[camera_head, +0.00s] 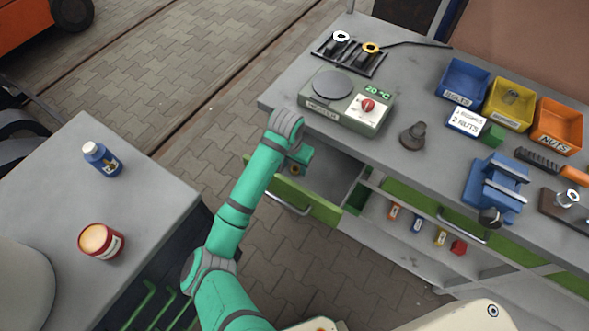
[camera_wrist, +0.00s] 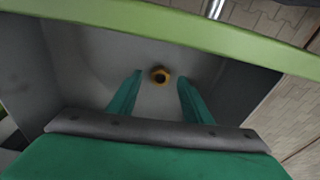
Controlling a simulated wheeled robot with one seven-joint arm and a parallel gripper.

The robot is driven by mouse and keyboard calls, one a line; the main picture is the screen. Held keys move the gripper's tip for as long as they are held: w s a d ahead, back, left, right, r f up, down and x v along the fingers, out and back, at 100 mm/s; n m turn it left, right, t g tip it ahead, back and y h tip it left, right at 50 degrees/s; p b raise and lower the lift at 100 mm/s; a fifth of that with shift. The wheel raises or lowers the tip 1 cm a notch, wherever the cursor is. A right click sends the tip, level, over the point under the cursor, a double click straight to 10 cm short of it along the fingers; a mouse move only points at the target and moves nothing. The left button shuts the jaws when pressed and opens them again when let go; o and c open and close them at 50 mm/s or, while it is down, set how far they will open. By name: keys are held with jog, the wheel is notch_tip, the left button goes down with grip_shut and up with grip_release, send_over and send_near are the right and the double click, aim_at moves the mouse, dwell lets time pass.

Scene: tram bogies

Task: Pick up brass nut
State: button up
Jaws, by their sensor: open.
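In the head view a small part of the nut (camera_head: 295,170) shows in the drawer, just below my gripper (camera_head: 301,158). My gripper (camera_wrist: 160,86) is open and empty, pointing down into the drawer. The drawer (camera_head: 318,203) has a green front and is pulled out from the grey workbench.
The drawer's green rim (camera_wrist: 215,31) and grey side walls stand close around my gripper. The workbench (camera_head: 385,160) edge overhangs nearby, with a hotplate (camera_head: 352,107) on top. A second grey table (camera_head: 45,190) stands at left, with paved floor between.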

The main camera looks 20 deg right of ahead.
jog(key=shift+w+f, duration=0.1)
jog(key=shift+f, duration=0.65)
jog(key=shift+c, duration=0.6)
grip_shut()
